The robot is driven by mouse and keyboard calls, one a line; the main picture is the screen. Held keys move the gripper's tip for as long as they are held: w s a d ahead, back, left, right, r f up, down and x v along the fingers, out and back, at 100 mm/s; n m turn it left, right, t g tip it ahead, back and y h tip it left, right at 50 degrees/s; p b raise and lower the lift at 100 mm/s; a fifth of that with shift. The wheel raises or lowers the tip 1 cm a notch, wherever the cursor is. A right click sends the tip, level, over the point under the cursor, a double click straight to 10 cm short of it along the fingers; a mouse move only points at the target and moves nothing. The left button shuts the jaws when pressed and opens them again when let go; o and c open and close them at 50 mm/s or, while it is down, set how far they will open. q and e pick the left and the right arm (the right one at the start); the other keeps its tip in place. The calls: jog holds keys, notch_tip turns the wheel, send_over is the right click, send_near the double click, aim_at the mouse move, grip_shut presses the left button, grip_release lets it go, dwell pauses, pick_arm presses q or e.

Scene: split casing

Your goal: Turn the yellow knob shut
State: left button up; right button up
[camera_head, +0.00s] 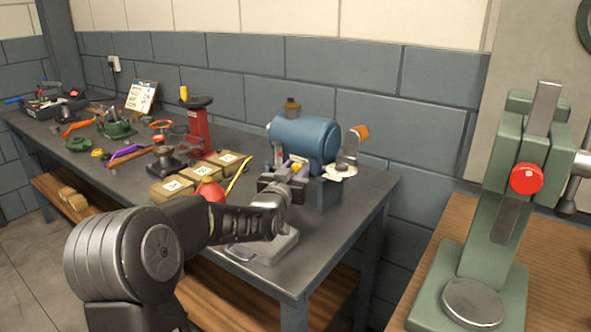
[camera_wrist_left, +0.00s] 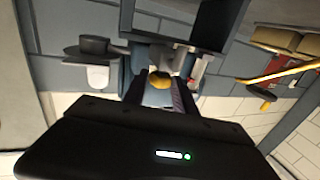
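The yellow knob (camera_head: 297,166) sits at the front of the blue tank (camera_head: 306,137) on the workbench. It also shows in the left wrist view (camera_wrist_left: 160,81), near the middle. My left gripper (camera_head: 284,178) reaches in from the left, right at the knob, and covers part of its mount in the head view. In the left wrist view its fingers (camera_wrist_left: 160,95) stand apart on either side of the knob, with gaps showing. I cannot tell whether a finger touches the knob. My right gripper is in neither view.
A silver-grey lidded box (camera_head: 264,248) lies below my left arm. A red bulb (camera_head: 210,189) and several tan boxes (camera_head: 172,188) stand to the left. A red stand (camera_head: 199,128) is behind them. A green press (camera_head: 490,230) stands on the wooden table at right.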

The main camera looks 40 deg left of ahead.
pick_arm(q)
grip_shut()
dwell(0.3)
jog(key=shift+a+f+m+t+h+b, duration=0.15)
jog(key=shift+m+t+h+b, duration=0.15)
jog(key=shift+m+h+b, duration=0.45)
jog(key=shift+h, duration=0.45)
jog(key=m+h+p, duration=0.1)
jog(key=h+p, duration=0.1)
jog(key=m+h+p, duration=0.1)
jog(key=p, duration=0.1)
jog(key=m+h+p, duration=0.1)
jog(key=h+p, duration=0.1)
jog(key=p, duration=0.1)
jog(key=shift+a+r+m+h, duration=0.3)
jog(key=shift+r+m, duration=0.05)
jog(key=shift+f+m+h+p, duration=0.15)
jog(key=shift+m+h+p, duration=0.4)
jog(key=shift+h, duration=0.25)
jog(key=shift+o, duration=2.1)
grip_release()
